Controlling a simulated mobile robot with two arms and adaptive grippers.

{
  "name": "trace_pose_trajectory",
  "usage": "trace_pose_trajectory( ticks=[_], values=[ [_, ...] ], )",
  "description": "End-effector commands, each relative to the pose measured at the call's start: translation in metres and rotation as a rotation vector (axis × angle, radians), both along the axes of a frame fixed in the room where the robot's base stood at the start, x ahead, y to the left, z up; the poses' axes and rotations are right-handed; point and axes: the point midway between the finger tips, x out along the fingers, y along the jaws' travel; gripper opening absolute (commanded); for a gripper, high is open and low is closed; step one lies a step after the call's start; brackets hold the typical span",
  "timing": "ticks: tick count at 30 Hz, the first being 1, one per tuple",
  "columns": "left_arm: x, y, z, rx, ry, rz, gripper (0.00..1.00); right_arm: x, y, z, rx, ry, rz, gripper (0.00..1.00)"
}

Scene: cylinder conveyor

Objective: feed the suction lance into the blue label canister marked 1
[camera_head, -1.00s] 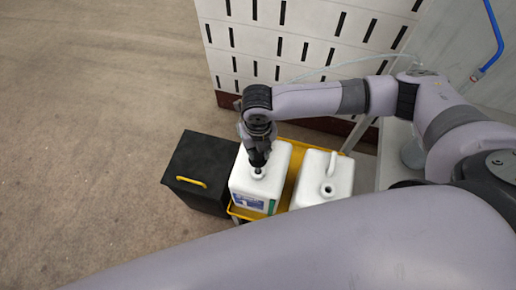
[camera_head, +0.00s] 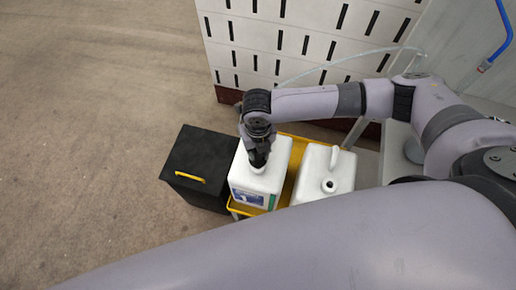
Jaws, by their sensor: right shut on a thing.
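The white canister with a blue label (camera_head: 250,197) stands upright in the yellow tray, on the left. Its mouth faces up beneath my right gripper and is mostly covered by it. My right gripper (camera_head: 259,161) points down and is shut on the suction lance, right at the canister's neck. The lance itself is mostly hidden by the gripper, so I cannot tell how deep it sits. A thin clear hose (camera_head: 330,66) runs from the right wall to behind my right arm. My left gripper is not in view.
A second white canister (camera_head: 317,173) with an open mouth and a handle stands to the right in the yellow tray (camera_head: 293,175). A black box (camera_head: 199,155) with a yellow handle stands at the left. A slotted white panel (camera_head: 300,50) rises behind. The floor at left is clear.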

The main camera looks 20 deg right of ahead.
Motion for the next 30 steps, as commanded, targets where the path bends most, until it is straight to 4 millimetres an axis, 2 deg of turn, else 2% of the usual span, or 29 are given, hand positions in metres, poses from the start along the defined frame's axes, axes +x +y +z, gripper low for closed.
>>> trace_pose_trajectory(
  ticks=[6, 30],
  values=[
    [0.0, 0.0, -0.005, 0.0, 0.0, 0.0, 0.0, 0.0003, 0.0, -0.0094, -0.001, -0.001, 0.0, 0.0],
    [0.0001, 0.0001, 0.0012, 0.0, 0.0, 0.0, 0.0, -0.0002, 0.0006, -0.0094, 0.001, 0.0, 0.001, 0.0]
  ],
)
